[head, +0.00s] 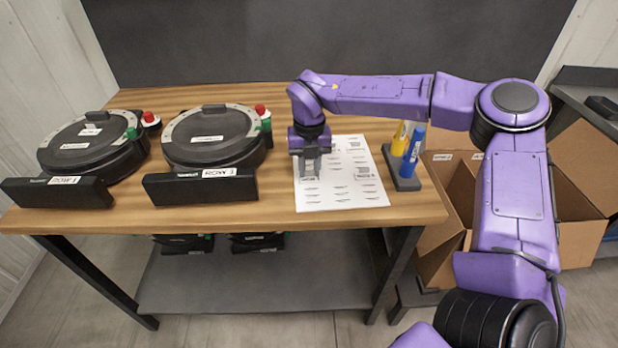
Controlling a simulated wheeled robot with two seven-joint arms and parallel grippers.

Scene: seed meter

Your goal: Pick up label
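A white label sheet (340,187) with rows of small printed labels lies flat on the right part of the wooden table (250,212). My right gripper (310,176) points down over the left side of the sheet, with its fingertips at or just above the paper. Its fingers look close together, but the gap between them is too small to judge. I cannot tell whether a label is between them. The gripper and wrist hide the sheet's upper left part. My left gripper is not in view.
Two round black seed meters (95,143) (212,137) stand on the table's left and middle, with red knobs and white labels. A dark holder (402,178) with yellow and blue markers stands right of the sheet. Open cardboard boxes (445,200) stand to the right.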

